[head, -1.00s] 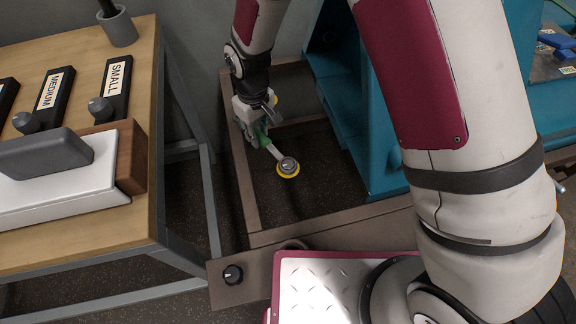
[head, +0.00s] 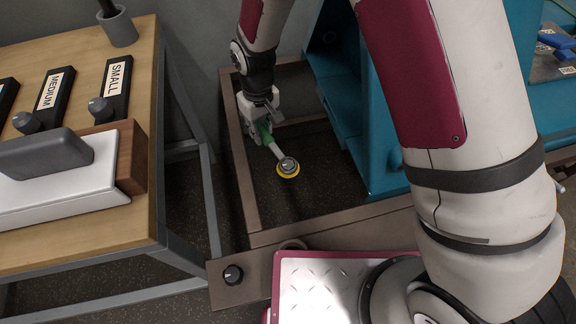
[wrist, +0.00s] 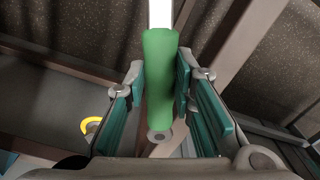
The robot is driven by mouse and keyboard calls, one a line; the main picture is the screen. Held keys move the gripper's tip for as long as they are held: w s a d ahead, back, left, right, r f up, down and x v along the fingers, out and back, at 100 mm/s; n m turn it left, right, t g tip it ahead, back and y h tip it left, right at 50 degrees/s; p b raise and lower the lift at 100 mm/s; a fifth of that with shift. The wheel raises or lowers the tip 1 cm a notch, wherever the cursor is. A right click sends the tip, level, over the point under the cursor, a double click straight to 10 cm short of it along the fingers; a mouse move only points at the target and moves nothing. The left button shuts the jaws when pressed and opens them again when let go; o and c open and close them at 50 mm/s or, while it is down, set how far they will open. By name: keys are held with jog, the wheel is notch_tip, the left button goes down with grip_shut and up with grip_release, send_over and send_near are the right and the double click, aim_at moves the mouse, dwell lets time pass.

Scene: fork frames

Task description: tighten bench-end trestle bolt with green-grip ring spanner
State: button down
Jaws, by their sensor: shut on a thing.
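The ring spanner has a green grip (wrist: 160,80) and a pale steel shank (head: 277,151). My gripper (head: 264,135) is shut on the green grip, with a teal-lined finger on either side of it in the wrist view. The spanner's ring end (head: 288,164) lies over a bolt with a yellow collar (head: 289,175), inside the brown trestle frame. The ring appears to be around the bolt head, but how deep it sits I cannot tell. In the wrist view the ring end is out of the picture.
Brown frame rails (head: 245,190) surround the bolt, and a blue-green cabinet (head: 365,130) stands close on the right. A wooden bench (head: 135,210) with labelled holders is on the left. Another yellow ring (wrist: 90,125) shows in the wrist view.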

jog(key=shift+s+a+n, duration=0.35)
jog(key=shift+s+n, duration=0.05)
jog(key=shift+n, duration=0.2)
dwell(0.7)
jog(key=c, duration=2.1)
grip_release()
grip_shut()
jog(key=shift+c, duration=0.5)
grip_release()
grip_shut()
jog(key=shift+s+a, duration=0.1)
jog(key=shift+a, duration=0.15)
jog(key=shift+r+p, duration=2.05)
jog(key=shift+r, duration=0.7)
jog(key=shift+r+p, duration=1.25)
jog(key=shift+r, duration=0.6)
